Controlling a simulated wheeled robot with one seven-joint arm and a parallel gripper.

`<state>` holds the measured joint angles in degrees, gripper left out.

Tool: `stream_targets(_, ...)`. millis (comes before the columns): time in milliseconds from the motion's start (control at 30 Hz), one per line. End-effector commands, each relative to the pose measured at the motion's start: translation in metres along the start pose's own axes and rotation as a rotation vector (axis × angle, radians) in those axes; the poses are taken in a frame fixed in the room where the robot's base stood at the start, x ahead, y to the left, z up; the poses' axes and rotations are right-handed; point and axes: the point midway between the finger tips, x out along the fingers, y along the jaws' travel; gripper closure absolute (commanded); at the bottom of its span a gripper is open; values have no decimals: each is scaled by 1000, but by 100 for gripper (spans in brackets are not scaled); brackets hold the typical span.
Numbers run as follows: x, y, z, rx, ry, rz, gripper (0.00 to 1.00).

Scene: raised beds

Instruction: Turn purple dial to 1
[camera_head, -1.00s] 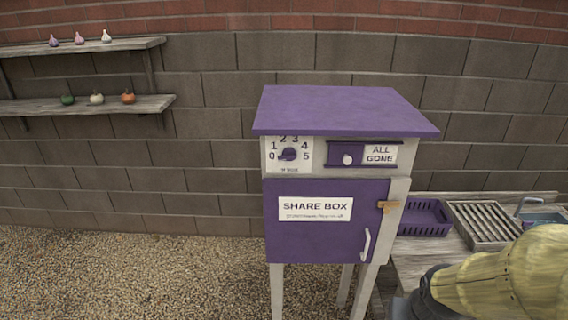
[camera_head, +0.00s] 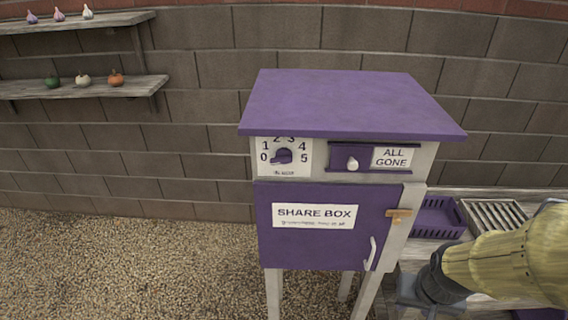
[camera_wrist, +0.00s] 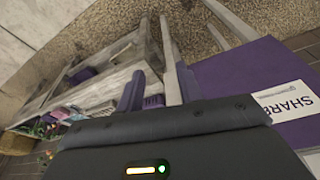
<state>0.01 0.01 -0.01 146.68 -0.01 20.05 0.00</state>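The purple dial (camera_head: 283,156) sits on a white number plate at the upper left of the share box (camera_head: 310,226) front, below the roof. The plate carries numbers from 0 to 5. The dial's pointer looks turned left, toward 0. The dial is outside the wrist view.
A purple slider (camera_head: 352,162) with a white knob is beside an ALL GONE label. The door has a white handle (camera_head: 370,254) and wooden latch (camera_head: 398,213). A purple crate (camera_head: 437,217) and slatted rack (camera_head: 492,214) stand right. The space before the dial is clear.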

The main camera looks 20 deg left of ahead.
Motion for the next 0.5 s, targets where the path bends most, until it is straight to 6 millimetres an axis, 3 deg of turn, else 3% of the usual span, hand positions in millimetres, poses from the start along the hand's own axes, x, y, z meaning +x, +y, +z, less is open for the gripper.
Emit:
stream_targets(100,0,0,0,0,0,0,64)
stream_targets(267,1,-6,-4,-12,20,-8,34)
stream_targets(300,2,-11,-8,-23,38,-16,27)
stream_targets(367,4,-23,-17,-48,81,-33,27)
stream_targets(500,6,-69,-47,-127,243,-90,27)
